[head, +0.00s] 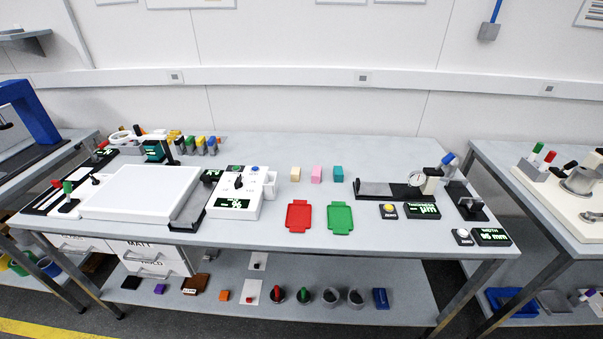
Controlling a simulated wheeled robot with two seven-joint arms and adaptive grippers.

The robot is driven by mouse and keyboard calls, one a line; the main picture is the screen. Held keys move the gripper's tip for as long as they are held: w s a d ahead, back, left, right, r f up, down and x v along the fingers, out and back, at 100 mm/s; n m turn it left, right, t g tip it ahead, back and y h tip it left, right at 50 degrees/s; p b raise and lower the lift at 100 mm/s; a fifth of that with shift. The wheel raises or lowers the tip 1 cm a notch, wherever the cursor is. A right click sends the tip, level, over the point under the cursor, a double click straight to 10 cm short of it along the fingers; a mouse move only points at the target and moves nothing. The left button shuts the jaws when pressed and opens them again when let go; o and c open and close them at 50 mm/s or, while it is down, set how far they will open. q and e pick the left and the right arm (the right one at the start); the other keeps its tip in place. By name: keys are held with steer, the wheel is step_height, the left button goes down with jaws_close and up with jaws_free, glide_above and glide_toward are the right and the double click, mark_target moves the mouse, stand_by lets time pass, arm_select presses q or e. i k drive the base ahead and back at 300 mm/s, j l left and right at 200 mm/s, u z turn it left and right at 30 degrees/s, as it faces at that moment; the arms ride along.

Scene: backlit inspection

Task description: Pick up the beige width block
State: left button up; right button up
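The beige width block (296,174) stands on the grey table (330,245), towards the back and just right of the middle of the picture. It is the leftmost of three small blocks in a row, apart from the pink block (316,174) and the teal block (338,174). Nothing covers it. Neither of my grippers shows in the head view.
A red tray (298,216) and a green tray (340,218) lie in front of the blocks. A white control box (234,206) stands to the left, and a dial gauge fixture (395,188) to the right. The table is clear around the blocks.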

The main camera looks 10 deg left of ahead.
mark_target(295, 175)
steer(key=i+l+u, duration=0.15)
steer(key=l, duration=0.4)
steer(key=i+l+u, duration=0.15)
steer(key=l, duration=0.35)
steer(key=l+u, duration=0.1)
steer(key=l, duration=0.45)
